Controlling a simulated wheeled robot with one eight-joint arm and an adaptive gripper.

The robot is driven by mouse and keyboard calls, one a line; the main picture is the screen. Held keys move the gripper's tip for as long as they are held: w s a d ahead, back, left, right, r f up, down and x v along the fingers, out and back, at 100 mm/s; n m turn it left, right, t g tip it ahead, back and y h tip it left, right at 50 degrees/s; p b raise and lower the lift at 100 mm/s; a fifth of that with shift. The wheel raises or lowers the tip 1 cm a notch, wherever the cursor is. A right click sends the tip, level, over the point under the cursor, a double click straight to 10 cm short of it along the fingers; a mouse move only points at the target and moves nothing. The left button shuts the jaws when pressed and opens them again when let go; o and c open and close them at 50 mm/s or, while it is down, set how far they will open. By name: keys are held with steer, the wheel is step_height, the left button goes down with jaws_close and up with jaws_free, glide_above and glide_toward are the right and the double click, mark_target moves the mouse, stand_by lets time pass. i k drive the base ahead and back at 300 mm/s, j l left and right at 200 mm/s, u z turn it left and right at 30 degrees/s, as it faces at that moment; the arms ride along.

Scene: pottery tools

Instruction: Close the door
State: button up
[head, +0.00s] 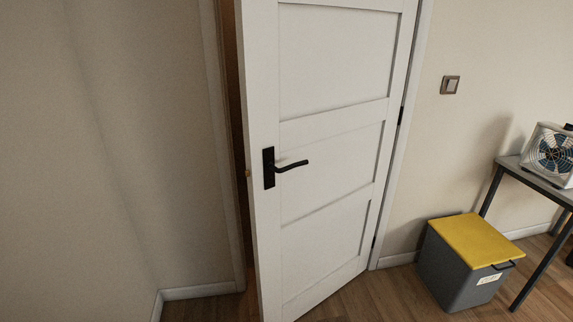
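A white panelled door (332,120) stands ajar in the head view, its hinges on the right side of the frame and its free left edge swung out towards me. A black lever handle (290,166) sits on its left part, pointing right. A dark gap (236,130) shows between the door's left edge and the white door frame (215,75). The latch shows as a small spot on the door's edge. My gripper is not in view.
A grey box with a yellow lid (475,240) stands on the wooden floor right of the door. A wall switch (450,85) is right of the frame. A bare wall (90,150) closes the left side.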

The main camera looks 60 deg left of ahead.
mark_target(321, 81)
steer(key=u, duration=2.2)
